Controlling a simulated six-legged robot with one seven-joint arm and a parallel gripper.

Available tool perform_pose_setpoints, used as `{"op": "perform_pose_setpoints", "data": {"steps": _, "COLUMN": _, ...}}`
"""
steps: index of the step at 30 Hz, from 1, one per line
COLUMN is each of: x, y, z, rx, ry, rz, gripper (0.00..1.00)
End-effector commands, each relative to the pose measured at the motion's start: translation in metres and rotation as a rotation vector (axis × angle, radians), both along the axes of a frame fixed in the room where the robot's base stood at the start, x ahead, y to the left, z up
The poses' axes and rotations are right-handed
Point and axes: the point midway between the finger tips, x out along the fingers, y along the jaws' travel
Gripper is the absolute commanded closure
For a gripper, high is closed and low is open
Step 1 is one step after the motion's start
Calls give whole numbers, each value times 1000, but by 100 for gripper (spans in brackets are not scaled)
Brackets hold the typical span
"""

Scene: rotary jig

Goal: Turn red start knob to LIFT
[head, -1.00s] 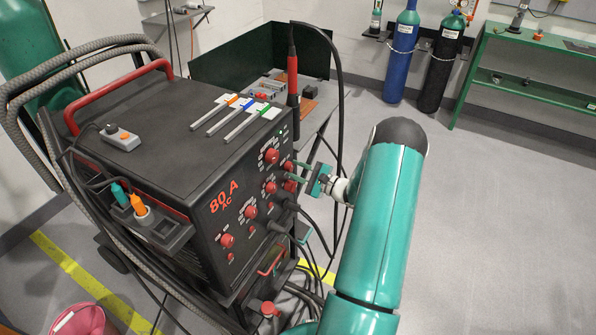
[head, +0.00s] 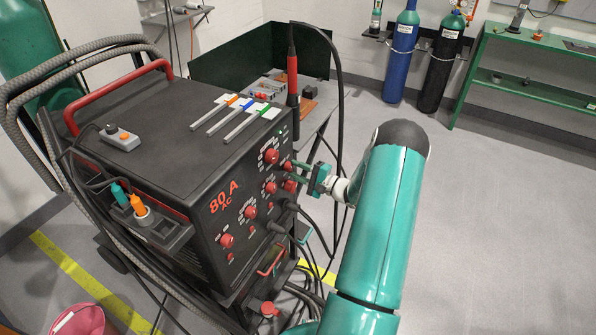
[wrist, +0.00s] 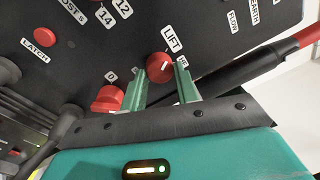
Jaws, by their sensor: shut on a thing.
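The red start knob (wrist: 159,67) sits on the machine's dark front panel, beside the LIFT label (wrist: 172,38). A second label, partly readable as HF, is to its right. A pale mark shows on the knob, but I cannot tell exactly which label it points at. My gripper (wrist: 163,84) has its two green fingers on either side of this knob and is shut on it. In the head view my gripper (head: 297,171) reaches the panel from the right, and its fingertips partly hide the knob there.
Another red knob (wrist: 108,97), by a 0 label, sits close to my left finger in the wrist view. Dark cables hang below the panel. Open floor lies to the right.

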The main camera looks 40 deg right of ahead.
Motion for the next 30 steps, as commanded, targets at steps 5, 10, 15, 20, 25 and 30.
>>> {"op": "perform_pose_setpoints", "data": {"steps": 5, "x": 0, "y": -1, "z": 0, "rx": -1, "ry": 0, "rz": -1, "gripper": 58}}
{"op": "perform_pose_setpoints", "data": {"steps": 10, "x": 0, "y": 0, "z": 0, "rx": 0, "ry": 0, "rz": -1, "gripper": 48}}
{"op": "perform_pose_setpoints", "data": {"steps": 15, "x": -1, "y": 0, "z": 0, "rx": 0, "ry": 0, "rz": -1, "gripper": 48}}
{"op": "perform_pose_setpoints", "data": {"steps": 20, "x": -12, "y": -5, "z": -1, "rx": 0, "ry": 0, "rz": -2, "gripper": 48}}
{"op": "perform_pose_setpoints", "data": {"steps": 25, "x": -42, "y": -15, "z": -2, "rx": 0, "ry": 1, "rz": -5, "gripper": 48}}
{"op": "perform_pose_setpoints", "data": {"steps": 30, "x": -79, "y": -27, "z": -4, "rx": 0, "ry": 1, "rz": -4, "gripper": 48}}
